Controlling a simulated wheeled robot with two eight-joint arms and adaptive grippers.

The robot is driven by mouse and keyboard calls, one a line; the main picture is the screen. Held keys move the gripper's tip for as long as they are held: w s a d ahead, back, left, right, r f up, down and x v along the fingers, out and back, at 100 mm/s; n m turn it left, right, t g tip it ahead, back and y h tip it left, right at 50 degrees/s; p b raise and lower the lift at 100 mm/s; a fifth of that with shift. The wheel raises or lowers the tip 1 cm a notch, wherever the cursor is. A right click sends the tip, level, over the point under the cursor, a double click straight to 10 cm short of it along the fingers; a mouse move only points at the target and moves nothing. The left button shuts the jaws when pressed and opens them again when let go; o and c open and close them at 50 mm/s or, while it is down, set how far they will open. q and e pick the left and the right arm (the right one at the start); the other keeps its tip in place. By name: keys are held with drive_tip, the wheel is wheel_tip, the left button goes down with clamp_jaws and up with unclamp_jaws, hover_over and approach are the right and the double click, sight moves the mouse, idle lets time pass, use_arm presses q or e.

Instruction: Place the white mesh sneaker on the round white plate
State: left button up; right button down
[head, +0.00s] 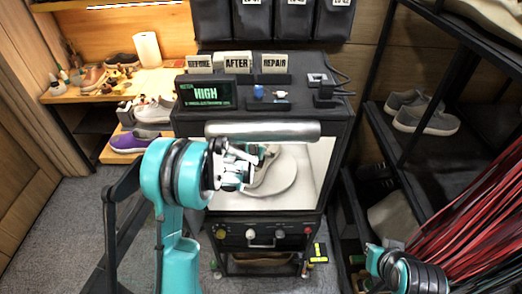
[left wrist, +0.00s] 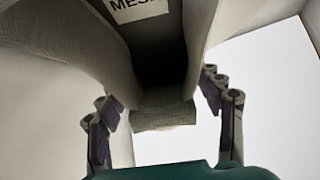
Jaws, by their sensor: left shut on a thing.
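The white mesh sneaker (head: 268,170) is inside the open front of the black cabinet, at the round white plate (head: 287,180). It is partly hidden behind my left gripper (head: 243,168), which reaches in from the left. In the left wrist view the sneaker (left wrist: 163,114) shows from its heel end, with a "MESH" label (left wrist: 140,9) inside. The fingers of my left gripper (left wrist: 165,112) stand on both sides of the heel and are shut on it. I cannot tell whether the sole touches the plate. My right gripper (head: 378,256) is low at the right, its fingers unclear.
The black cabinet (head: 185,124) frames the chamber, with a grey bar (head: 262,131) across its top and knobs (head: 250,234) below. A display reading "HIGH" (head: 206,93) stands on top. Black shelving with grey shoes (head: 425,115) and hanging red laces (head: 485,215) crowd the right.

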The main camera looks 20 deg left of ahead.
use_arm(q)
drive_tip(key=shift+s, duration=0.1)
drive_tip(key=shift+f+b, duration=0.45)
drive_tip(key=shift+f, duration=0.1)
drive_tip(key=o, duration=1.7)
drive_tip(key=shift+c, duration=0.2)
